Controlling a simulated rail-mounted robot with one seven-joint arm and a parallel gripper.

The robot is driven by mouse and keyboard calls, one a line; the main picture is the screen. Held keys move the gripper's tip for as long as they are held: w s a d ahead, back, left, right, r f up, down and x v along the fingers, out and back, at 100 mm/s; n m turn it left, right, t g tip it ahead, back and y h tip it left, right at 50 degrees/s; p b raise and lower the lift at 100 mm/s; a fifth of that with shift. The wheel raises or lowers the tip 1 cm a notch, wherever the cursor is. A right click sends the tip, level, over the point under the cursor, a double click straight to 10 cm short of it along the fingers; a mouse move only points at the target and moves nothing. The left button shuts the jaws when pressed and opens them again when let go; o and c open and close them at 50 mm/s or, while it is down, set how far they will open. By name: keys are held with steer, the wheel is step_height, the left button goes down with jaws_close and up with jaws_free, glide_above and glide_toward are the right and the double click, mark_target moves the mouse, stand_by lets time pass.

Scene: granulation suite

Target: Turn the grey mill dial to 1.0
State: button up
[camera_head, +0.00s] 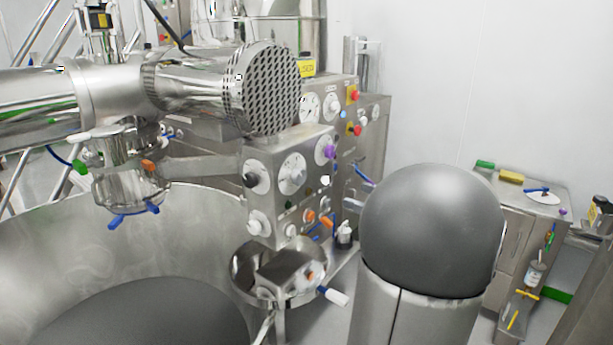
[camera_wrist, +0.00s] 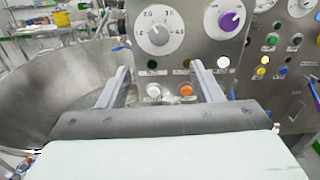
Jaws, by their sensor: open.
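The grey dial (camera_wrist: 158,34) is a round grey knob on a white numbered plate, upper middle in the wrist view. Its numbers are small and blurred, and I cannot tell its setting. In the head view, what looks like the same dial (camera_head: 292,174) is on the front of the steel control box (camera_head: 311,195). My gripper (camera_wrist: 160,72) is open and empty. Its two fingers point toward the panel, with tips apart and below the dial to its left and right. They do not hold the knob. My gripper cannot be made out in the head view.
A purple knob (camera_wrist: 229,20) is right of the dial. Below it are an orange button (camera_wrist: 186,90) and a white button (camera_wrist: 154,90). A black knob (camera_head: 251,180) is left of the dial. A large steel bowl (camera_wrist: 70,85) is on the left.

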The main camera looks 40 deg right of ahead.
mark_target(302, 178)
steer(key=p+x, duration=0.3)
steer(key=x, duration=1.2)
steer(key=shift+w+p, duration=0.25)
steer(key=shift+p, duration=0.1)
steer(key=c, duration=1)
